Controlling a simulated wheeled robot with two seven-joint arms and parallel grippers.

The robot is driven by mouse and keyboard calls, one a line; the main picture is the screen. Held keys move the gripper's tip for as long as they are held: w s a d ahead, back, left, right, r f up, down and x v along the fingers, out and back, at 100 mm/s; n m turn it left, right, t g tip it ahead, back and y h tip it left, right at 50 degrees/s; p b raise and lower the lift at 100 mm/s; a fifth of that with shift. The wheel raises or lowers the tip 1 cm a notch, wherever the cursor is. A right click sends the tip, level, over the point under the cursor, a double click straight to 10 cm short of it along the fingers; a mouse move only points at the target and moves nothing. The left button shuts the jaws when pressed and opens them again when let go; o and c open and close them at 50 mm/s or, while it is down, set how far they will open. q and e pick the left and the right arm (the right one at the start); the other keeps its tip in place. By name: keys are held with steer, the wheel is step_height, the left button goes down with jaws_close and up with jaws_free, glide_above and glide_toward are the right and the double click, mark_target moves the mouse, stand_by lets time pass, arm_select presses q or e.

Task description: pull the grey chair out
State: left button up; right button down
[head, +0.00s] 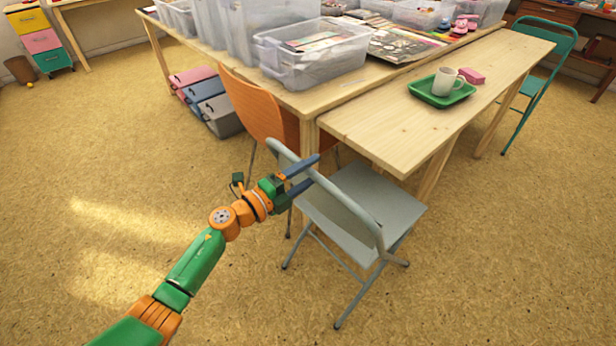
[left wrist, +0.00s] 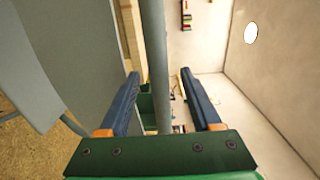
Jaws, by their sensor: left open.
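The grey chair (head: 385,205) is a folding chair with metal legs, standing at the near end of the low wooden table (head: 400,118), its seat partly by the table's end. My left gripper (head: 316,169) is at the chair's backrest, at its upper left part. In the left wrist view, the grey tube of the chair's back frame (left wrist: 155,40) runs between the two fingers of my left gripper (left wrist: 159,74), with gaps on both sides. The jaws are open around the tube. My right gripper is not in view.
An orange chair (head: 250,105) stands close behind the grey one, at the larger table with clear bins (head: 312,60). A green tray (head: 440,99) with a white mug sits on the low table. A teal chair (head: 545,50) stands far right. The floor at left and front is clear.

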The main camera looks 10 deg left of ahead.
arm_select(q)
steer(key=shift+w+d, duration=0.15)
steer(key=shift+w, duration=0.2)
jaws_close()
stand_by(1.2)
